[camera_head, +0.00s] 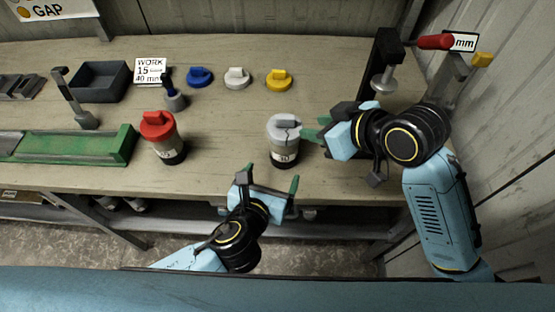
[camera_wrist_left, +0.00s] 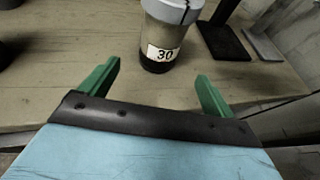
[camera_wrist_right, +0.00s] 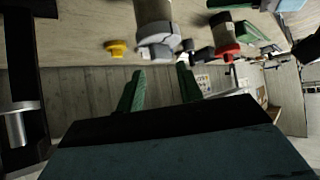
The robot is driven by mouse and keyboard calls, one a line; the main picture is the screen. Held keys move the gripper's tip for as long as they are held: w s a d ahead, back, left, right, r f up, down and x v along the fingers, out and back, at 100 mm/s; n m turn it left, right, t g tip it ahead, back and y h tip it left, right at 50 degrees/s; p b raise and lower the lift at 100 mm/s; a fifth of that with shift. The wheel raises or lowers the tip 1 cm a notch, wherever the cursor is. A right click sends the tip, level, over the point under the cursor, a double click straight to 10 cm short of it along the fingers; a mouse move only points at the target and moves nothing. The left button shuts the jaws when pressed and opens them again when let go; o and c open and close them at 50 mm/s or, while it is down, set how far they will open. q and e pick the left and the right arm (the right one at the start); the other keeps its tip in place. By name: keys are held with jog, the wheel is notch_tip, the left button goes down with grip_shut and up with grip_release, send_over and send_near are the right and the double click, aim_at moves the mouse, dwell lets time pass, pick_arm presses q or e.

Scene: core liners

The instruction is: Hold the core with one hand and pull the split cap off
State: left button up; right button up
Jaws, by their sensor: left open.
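The core (camera_head: 285,155) is a grey cylinder with a white label reading 30, upright on the workbench. Its light grey split cap (camera_head: 284,127) sits on top with a dark crack across it. My left gripper (camera_head: 271,178) is open and empty at the bench's front edge. In the left wrist view the core (camera_wrist_left: 160,32) stands beyond its two green fingers, apart from them. My right gripper (camera_head: 318,128) is just right of the cap, fingers pointing at it. In the right wrist view its fingers are apart, and the cap (camera_wrist_right: 157,42) shows beyond them; contact cannot be told.
A red-capped core (camera_head: 160,135) stands to the left beside a green trough (camera_head: 75,146). Blue (camera_head: 200,77), white (camera_head: 237,78) and yellow (camera_head: 279,80) caps lie behind. A dark stand with a red handle (camera_head: 435,42) is at the back right.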

aim_at(280, 158)
pick_arm(q)
jog(key=x, duration=1.1)
jog(key=shift+w+f, duration=0.15)
jog(key=shift+f, duration=0.1)
jog(key=c, duration=1.5)
jog(key=shift+c, duration=0.2)
